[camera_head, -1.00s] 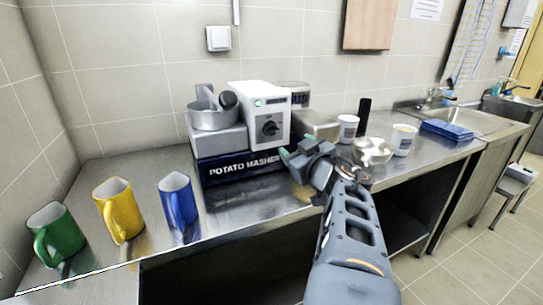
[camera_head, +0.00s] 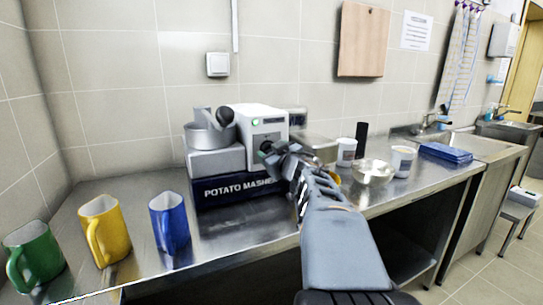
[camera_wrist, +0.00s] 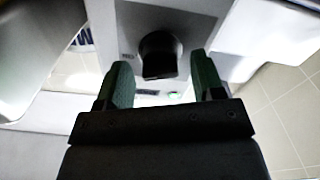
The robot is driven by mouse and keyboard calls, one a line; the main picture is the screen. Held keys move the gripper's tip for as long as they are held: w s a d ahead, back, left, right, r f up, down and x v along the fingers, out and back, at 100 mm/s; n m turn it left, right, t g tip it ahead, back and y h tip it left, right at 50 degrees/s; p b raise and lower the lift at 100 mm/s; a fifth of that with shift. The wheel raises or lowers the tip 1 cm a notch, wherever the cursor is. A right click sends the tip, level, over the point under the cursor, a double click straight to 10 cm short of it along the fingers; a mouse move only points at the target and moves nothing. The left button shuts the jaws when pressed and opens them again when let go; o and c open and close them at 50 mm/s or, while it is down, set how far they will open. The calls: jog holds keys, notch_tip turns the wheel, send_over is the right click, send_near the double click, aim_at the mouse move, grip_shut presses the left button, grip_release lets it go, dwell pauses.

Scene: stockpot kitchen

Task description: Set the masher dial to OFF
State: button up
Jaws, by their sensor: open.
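The potato masher (camera_head: 232,190) stands on the steel counter against the wall, with a white control box (camera_head: 257,119) on top. In the head view my gripper (camera_head: 268,150) is in front of the box's face and hides most of the dial. In the wrist view the black dial (camera_wrist: 159,55) shows between and just beyond the two green fingertips of my gripper (camera_wrist: 165,80). The fingers are open, one on each side, with gaps to the dial. Small marks beside the dial are too blurred to read, so its setting cannot be told.
Green (camera_head: 33,256), yellow (camera_head: 105,231) and blue (camera_head: 170,222) mugs stand on the counter at the left. A metal pot (camera_head: 208,138) sits left of the box.

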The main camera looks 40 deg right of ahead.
jog(key=shift+w+d, duration=0.1)
jog(key=shift+w, duration=0.55)
jog(key=c, duration=0.9)
jog(key=shift+o, duration=0.2)
jog(key=shift+n, duration=0.4)
jog(key=n, duration=0.5)
jog(key=shift+n, duration=0.4)
jog(key=n, duration=0.3)
jog(key=shift+n+b, duration=0.4)
jog(key=shift+n, duration=1.7)
